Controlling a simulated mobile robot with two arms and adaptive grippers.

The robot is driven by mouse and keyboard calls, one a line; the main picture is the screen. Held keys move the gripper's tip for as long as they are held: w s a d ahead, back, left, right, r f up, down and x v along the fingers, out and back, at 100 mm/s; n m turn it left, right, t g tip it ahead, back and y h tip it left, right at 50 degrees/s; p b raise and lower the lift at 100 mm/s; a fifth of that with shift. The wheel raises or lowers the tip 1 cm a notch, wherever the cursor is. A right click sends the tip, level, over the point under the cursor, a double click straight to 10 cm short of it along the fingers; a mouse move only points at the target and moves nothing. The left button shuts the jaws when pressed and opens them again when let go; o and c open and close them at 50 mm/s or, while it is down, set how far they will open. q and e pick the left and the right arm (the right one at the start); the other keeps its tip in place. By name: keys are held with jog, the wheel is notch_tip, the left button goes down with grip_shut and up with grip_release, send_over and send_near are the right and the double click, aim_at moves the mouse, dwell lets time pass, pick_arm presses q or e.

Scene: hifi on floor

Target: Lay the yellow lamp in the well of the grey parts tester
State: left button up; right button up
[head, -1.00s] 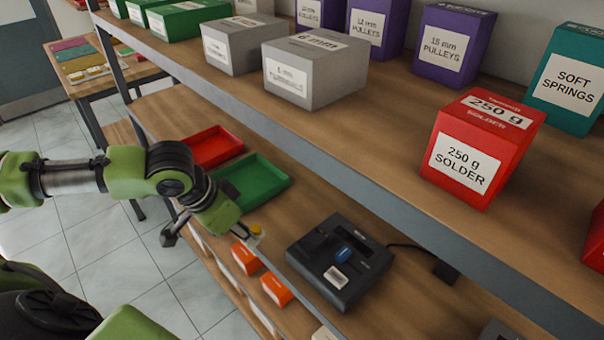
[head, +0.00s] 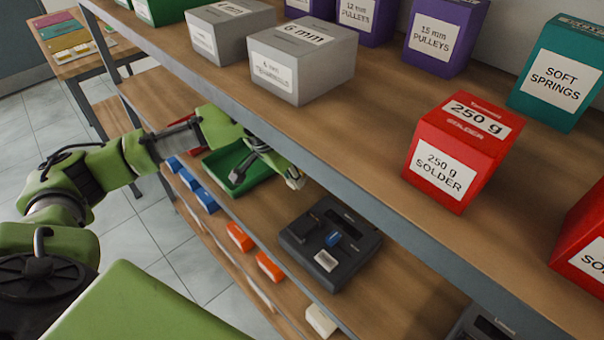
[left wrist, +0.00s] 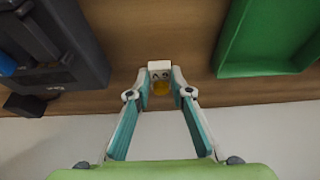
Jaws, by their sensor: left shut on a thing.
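The dark grey parts tester (head: 352,264) stands on the lower shelf in the head view, with a blue part (head: 333,239) and a pale label on top. Part of the tester (left wrist: 85,30) also shows at the left of the left wrist view. My left gripper (head: 294,180) is beyond the tester and to its left, near the green tray. I cannot make out the lamp in the head view. My right gripper is not in view.
The green tray (head: 215,160) lies left of the tester; a red tray is mostly behind my arm. The upper shelf (head: 375,125), with grey boxes (head: 300,65) and a red solder box (head: 460,150), overhangs the lower shelf.

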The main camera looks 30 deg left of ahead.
aim_at(302, 174)
pick_arm(q)
jog(key=w, duration=0.1)
jog(key=w+d, duration=0.1)
jog(key=w, duration=0.1)
jog(key=shift+w+d, duration=0.1)
jog(key=shift+w, duration=0.05)
notch_tip(302, 174, down, 3)
jog(key=shift+r+p, duration=0.15)
jog(key=shift+p, duration=0.65)
jog(key=shift+f, duration=0.4)
jog(key=shift+f, duration=0.1)
jog(key=o, duration=0.9)
